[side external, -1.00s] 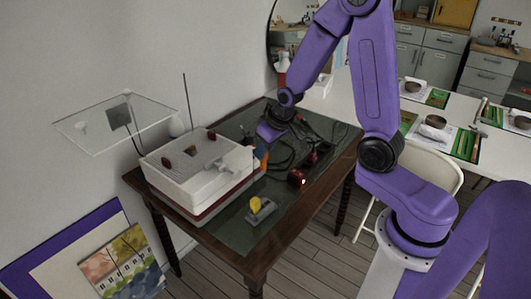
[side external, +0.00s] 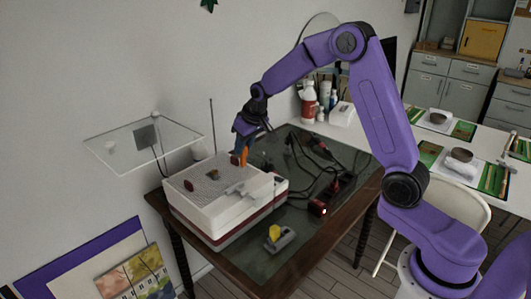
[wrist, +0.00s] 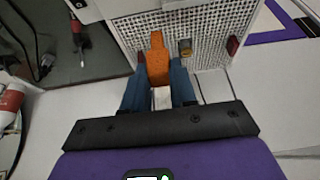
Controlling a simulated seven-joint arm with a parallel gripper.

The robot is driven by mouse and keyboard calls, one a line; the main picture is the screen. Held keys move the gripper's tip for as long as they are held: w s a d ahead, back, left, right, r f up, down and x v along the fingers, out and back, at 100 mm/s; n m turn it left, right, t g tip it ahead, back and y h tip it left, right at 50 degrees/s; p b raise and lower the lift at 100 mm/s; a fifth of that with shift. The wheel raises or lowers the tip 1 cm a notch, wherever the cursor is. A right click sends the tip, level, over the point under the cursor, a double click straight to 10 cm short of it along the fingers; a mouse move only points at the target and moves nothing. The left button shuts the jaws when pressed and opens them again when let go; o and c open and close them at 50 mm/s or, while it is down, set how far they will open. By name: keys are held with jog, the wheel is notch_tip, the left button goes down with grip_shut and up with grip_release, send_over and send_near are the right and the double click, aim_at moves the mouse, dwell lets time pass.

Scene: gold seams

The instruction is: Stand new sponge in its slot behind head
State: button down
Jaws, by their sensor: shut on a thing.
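My gripper (side external: 242,146) is above the far right part of the perforated top of a white box (side external: 248,207). It is shut on an orange piece (side external: 243,159), which points down toward the top. In the wrist view the orange piece (wrist: 158,62) sits between my blue fingers (wrist: 160,88), with a pale part behind it. I cannot tell whether it touches the top. A yellow block (side external: 274,231), which looks like a sponge, stands in a grey holder (side external: 283,242) on the table in front of the box. I cannot make out which part is the head or the slot.
A red piece (side external: 188,186) and a brown piece (side external: 213,174) stand on the box top, also visible in the wrist view (wrist: 233,45) (wrist: 185,47). A thin antenna (side external: 212,125) rises behind. Dark cables (side external: 312,150) and red tools (side external: 318,208) lie right of the box. A clear shelf (side external: 145,145) hangs left.

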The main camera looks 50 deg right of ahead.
jog(key=w+a, duration=0.5)
jog(key=w, duration=0.7)
jog(key=shift+s+d+f, duration=0.1)
jog(key=shift+s+f, duration=0.05)
jog(key=shift+f, duration=2.7)
jog(key=shift+f, duration=2.65)
dwell(1.0)
jog(key=c, duration=0.8)
grip_release()
